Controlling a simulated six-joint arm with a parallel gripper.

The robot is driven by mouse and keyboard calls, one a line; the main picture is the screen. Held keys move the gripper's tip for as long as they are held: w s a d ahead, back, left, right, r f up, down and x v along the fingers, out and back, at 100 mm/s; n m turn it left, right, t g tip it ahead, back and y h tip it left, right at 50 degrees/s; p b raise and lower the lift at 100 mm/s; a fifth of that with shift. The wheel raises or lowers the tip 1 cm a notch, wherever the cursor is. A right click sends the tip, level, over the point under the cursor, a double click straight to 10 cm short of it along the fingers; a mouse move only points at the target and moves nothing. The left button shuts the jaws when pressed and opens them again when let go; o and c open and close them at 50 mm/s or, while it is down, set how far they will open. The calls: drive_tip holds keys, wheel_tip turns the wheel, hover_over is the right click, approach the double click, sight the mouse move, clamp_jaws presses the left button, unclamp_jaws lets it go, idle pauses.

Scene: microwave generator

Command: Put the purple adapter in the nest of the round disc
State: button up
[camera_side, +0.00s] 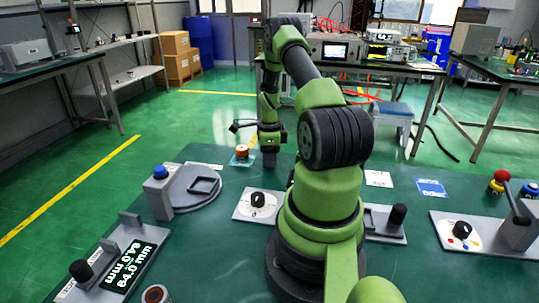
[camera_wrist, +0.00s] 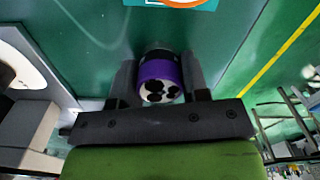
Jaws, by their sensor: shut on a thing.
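The purple adapter (camera_wrist: 160,72) is between the two fingers of my gripper (camera_wrist: 159,82) in the wrist view. Its end with several dark holes faces the camera. In the side view my gripper (camera_side: 269,157) points down at the far edge of the green table, and the adapter cannot be made out there. The round disc (camera_side: 182,198) is a grey disc with a dark square-edged nest (camera_side: 205,185), lying to the left of my gripper and nearer the camera. The nest looks empty.
A blue button on a grey block (camera_side: 160,195) stands at the disc's left. An orange-brown round part (camera_side: 242,151) on a blue card stands just left of my gripper. A display fixture (camera_side: 122,262) and a knob panel (camera_side: 255,206) lie nearer. Table between disc and gripper is mostly clear.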

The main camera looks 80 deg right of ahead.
drive_tip(key=o, duration=1)
drive_tip(key=shift+r, duration=0.1)
